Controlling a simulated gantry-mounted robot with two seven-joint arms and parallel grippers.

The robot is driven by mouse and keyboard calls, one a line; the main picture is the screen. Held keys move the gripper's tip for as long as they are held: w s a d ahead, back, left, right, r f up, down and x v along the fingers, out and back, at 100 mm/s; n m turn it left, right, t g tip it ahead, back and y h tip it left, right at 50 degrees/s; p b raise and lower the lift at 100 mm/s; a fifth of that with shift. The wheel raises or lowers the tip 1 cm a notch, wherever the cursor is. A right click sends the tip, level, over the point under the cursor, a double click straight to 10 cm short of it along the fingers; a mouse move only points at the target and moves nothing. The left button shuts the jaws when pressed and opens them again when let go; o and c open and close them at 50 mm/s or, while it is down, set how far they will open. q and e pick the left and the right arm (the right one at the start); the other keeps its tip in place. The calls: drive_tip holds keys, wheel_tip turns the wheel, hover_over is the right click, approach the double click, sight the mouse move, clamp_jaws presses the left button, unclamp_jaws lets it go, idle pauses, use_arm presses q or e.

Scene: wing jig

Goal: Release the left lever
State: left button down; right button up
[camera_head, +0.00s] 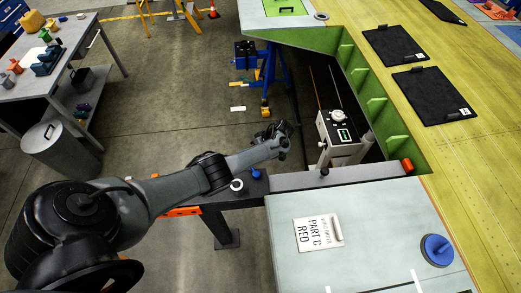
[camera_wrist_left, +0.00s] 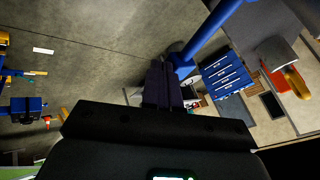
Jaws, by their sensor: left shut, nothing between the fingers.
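In the head view my left arm reaches in from the left, and its gripper (camera_head: 284,130) is over the near end of the gap beside the wing panel. In the left wrist view the gripper's dark fingers (camera_wrist_left: 163,84) are shut and empty. A blue bar (camera_wrist_left: 213,32), possibly the left lever, slants down from the top edge to a blunt end close to the fingertips. I cannot tell whether they touch. In the head view no lever is clearly seen at the gripper. My right gripper is in neither view.
A grey control box (camera_head: 341,135) with a round knob stands in the gap right of my gripper. A grey beam (camera_head: 330,179) crosses below it. The yellow-green wing panel (camera_head: 455,125) fills the right. A blue stand (camera_head: 268,78) is behind.

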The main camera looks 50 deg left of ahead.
use_arm(q)
drive_tip(key=shift+s+a+n+g+h, duration=0.3)
drive_tip(key=shift+s+n+h, duration=0.15)
drive_tip(key=shift+s+n, duration=0.3)
drive_tip(key=shift+s+a+n+g+h, duration=0.25)
drive_tip(key=shift+s+n+h, duration=0.25)
drive_tip(key=shift+n, duration=0.35)
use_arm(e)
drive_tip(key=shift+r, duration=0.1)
use_arm(q)
drive_tip(key=shift+s, duration=0.1)
drive_tip(key=shift+d+r+p, duration=0.15)
drive_tip(key=shift+r+p, duration=0.25)
drive_tip(key=shift+r, duration=0.05)
drive_tip(key=p+v, duration=0.4)
drive_tip(key=v, duration=0.5)
drive_tip(key=shift+w+d+p, duration=0.3)
drive_tip(key=shift+p, duration=0.1)
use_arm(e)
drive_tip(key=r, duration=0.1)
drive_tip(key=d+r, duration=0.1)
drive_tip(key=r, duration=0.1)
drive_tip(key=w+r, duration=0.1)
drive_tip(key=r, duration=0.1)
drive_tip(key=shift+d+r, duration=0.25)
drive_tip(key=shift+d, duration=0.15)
use_arm(q)
drive_tip(key=shift+s, duration=0.1)
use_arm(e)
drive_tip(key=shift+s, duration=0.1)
